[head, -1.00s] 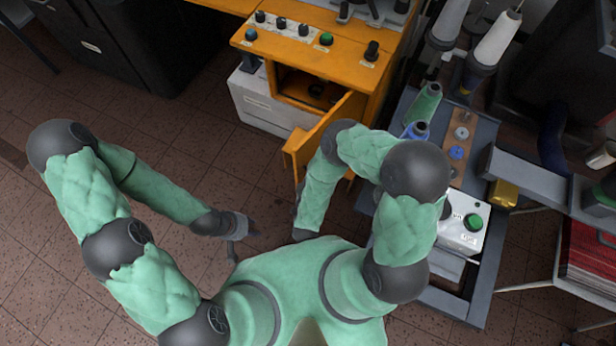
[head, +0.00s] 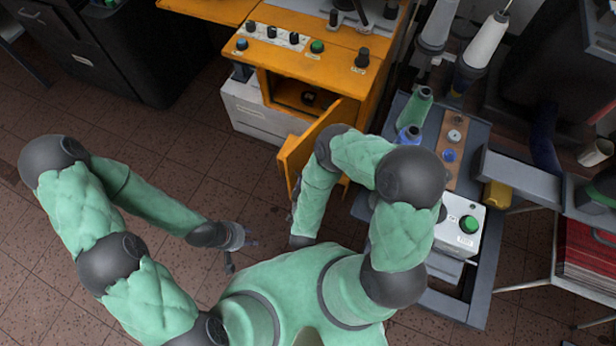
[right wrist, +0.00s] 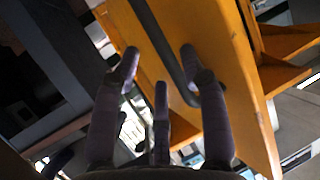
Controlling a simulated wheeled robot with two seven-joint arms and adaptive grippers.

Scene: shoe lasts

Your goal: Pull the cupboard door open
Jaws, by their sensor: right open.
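The orange cupboard (head: 372,88) stands at top centre in the head view, its dark inside partly showing. Its orange door (head: 318,142) stands open, swung out toward me. In the right wrist view the door panel (right wrist: 235,95) fills the right of centre, with a dark bent bar handle (right wrist: 158,38) on it. My right gripper (right wrist: 160,75) is open, its fingers around the handle's lower part; I cannot tell whether they touch it. In the head view my right arm hides this gripper. My left gripper (head: 243,254) is open and empty over the floor, left of the door.
A grey machine frame with a white control box (head: 460,228) and thread cones (head: 486,40) stands right of my right arm. A white box (head: 255,110) sits left of the cupboard. Black cabinets (head: 105,45) stand at upper left. The tiled floor (head: 150,140) between is clear.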

